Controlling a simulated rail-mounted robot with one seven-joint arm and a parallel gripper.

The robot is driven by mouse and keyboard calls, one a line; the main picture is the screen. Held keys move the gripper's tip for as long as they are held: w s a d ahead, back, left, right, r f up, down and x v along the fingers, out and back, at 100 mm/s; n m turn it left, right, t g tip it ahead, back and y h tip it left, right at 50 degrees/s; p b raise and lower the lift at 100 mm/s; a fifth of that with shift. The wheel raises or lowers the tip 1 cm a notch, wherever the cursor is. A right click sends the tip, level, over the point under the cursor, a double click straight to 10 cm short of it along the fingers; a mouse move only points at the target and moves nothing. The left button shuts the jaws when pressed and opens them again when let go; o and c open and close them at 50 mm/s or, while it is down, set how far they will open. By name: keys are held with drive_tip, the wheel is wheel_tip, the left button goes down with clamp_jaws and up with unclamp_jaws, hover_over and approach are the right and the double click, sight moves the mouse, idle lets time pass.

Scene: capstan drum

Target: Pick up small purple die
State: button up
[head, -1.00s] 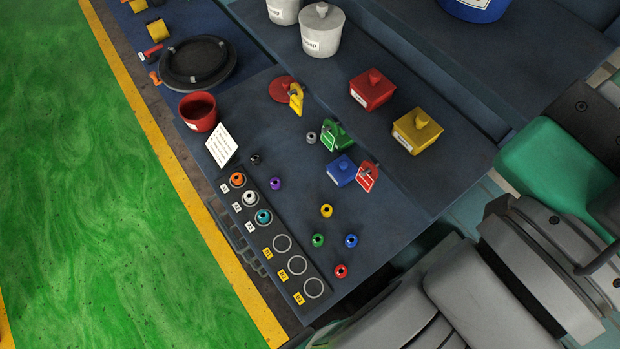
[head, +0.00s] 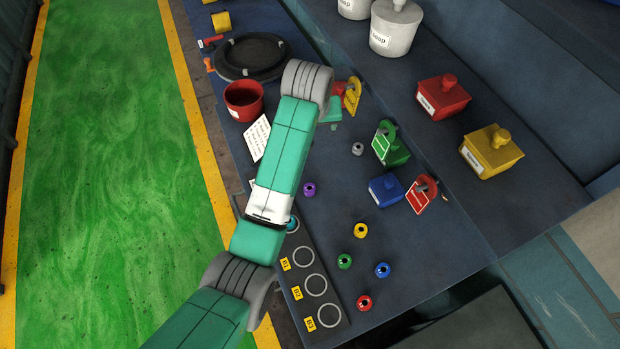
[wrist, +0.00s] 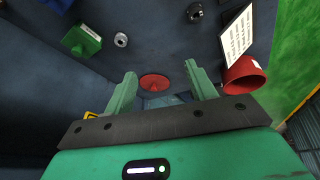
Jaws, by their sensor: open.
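The small purple die (head: 309,189) lies on the dark bench top in the head view, just right of my green arm. I do not see it in the wrist view. My gripper (wrist: 160,70) is open and empty in the wrist view, its two green fingers spread above a red disc (wrist: 155,82). In the head view, only a bit of my gripper (head: 332,113) shows past the end of my arm, beyond the purple die toward the yellow tag. The rest of it is hidden.
A rack with ringed holes (head: 303,257) lies partly under my arm. Yellow, green, blue and red dice lie to the lower right, a grey die (head: 358,149) above. A red cup (head: 244,101), a note card (head: 256,138) and a blue box (head: 386,190) stand nearby.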

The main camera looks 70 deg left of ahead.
sight(310, 188)
drive_tip(key=s+d+f+g+h, duration=0.1)
drive_tip(key=f, duration=0.2)
drive_tip(key=s+d+f+g+h, duration=0.1)
drive_tip(key=s+d+f, duration=0.1)
drive_tip(key=f, duration=0.1)
drive_tip(key=s+d+f+g+h, duration=0.1)
drive_tip(key=d+f, duration=0.1)
drive_tip(key=f, duration=0.2)
drive_tip(key=shift+s+d+n+h, duration=0.1)
drive_tip(key=shift+s+n+h, duration=0.15)
drive_tip(key=shift+n+h, duration=0.05)
drive_tip(key=f, duration=0.7)
drive_tip(key=shift+w+f, duration=0.25)
drive_tip(key=shift+f, duration=0.15)
drive_tip(key=shift+c, duration=0.3)
drive_tip(key=c, duration=1.1)
